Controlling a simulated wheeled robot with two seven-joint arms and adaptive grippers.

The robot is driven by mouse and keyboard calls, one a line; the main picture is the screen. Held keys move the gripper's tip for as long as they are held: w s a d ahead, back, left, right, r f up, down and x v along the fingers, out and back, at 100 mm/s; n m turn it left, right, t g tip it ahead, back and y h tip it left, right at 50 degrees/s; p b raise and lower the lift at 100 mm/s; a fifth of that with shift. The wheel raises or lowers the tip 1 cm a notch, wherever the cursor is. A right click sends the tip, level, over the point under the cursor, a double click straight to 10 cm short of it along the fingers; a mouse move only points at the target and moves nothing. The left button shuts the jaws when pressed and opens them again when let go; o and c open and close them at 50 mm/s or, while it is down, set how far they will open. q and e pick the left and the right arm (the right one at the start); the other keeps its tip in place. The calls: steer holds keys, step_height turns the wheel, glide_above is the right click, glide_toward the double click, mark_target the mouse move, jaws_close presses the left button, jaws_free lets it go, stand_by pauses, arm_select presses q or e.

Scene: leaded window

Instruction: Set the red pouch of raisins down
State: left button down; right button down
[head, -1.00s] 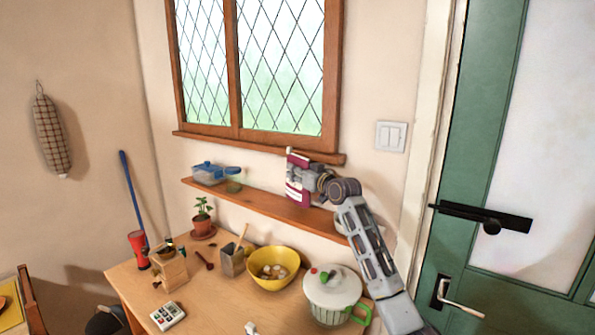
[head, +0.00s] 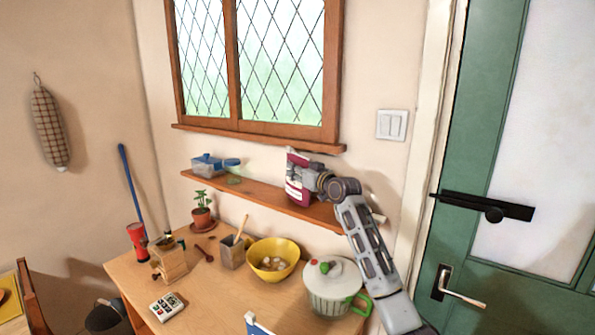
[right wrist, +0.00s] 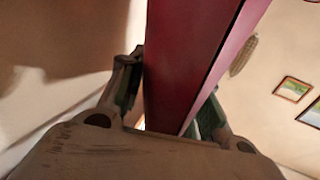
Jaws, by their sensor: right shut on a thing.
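The red pouch of raisins (head: 294,191) is dark red with a pale top and shows at the right part of the wall shelf (head: 262,197) in the head view. It stands roughly upright, its lower edge at the shelf board; I cannot tell whether it touches. My right gripper (head: 307,178) is shut on it from the right and hides part of it. In the right wrist view the pouch (right wrist: 190,70) rises as a red slab between the two fingers (right wrist: 170,100). My left gripper is not in view.
A blue-lidded container (head: 207,165) sits on the shelf's left end. The window sill (head: 250,137) is just above. Below, the desk (head: 210,285) holds a yellow bowl (head: 288,250), a lidded pot (head: 333,285) and a potted plant (head: 202,214).

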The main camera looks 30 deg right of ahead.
steer(key=shift+f, duration=0.5)
stand_by(0.4)
steer(key=c, duration=0.9)
jaws_free()
steer(key=shift+c, duration=0.2)
steer(key=shift+r, duration=5)
